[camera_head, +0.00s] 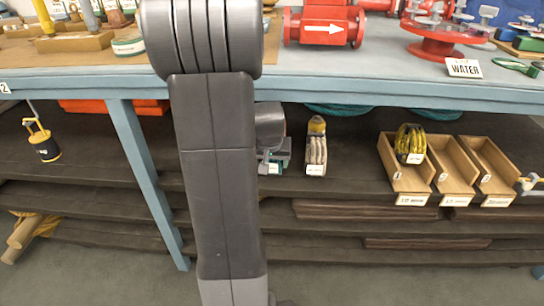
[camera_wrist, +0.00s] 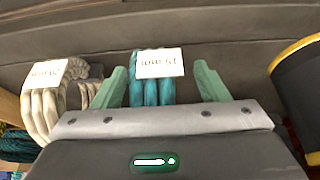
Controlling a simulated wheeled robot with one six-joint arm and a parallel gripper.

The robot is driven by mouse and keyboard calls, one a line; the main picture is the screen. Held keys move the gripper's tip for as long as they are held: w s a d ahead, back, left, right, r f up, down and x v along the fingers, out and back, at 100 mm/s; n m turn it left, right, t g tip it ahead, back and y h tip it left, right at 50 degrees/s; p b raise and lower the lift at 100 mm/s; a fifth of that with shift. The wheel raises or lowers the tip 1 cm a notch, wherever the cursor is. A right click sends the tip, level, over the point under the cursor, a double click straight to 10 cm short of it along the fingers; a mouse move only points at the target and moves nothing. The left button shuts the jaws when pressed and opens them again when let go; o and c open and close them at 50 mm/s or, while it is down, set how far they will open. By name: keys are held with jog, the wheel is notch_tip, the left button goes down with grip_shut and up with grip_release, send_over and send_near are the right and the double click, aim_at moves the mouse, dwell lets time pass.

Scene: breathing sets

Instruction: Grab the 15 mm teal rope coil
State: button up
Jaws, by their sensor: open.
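The teal rope coil (camera_wrist: 152,92) stands on a dark shelf in the wrist view, with a white label (camera_wrist: 160,63) on it. My gripper (camera_wrist: 162,84) is open, its two green fingers on either side of the coil. Gaps show between the coil and both fingers, and I cannot see contact. The coil's lower part is hidden behind the gripper body. In the head view my arm hides most of the gripper and the coil; part of the gripper shows just right of the arm.
A cream rope coil (camera_head: 316,150) stands close beside; it also shows in the wrist view (camera_wrist: 42,112). Wooden bins (camera_head: 408,178), one holding a yellow coil (camera_head: 410,140), stand further right. A black-and-yellow cylinder (camera_wrist: 302,92) is on the other side. The blue tabletop edge (camera_head: 350,95) overhangs the shelf.

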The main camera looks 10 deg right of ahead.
jog(key=shift+x, duration=0.85)
jog(key=shift+c, duration=0.2)
jog(key=shift+r, duration=0.1)
jog(key=c, duration=1.3)
jog(key=shift+o, duration=0.2)
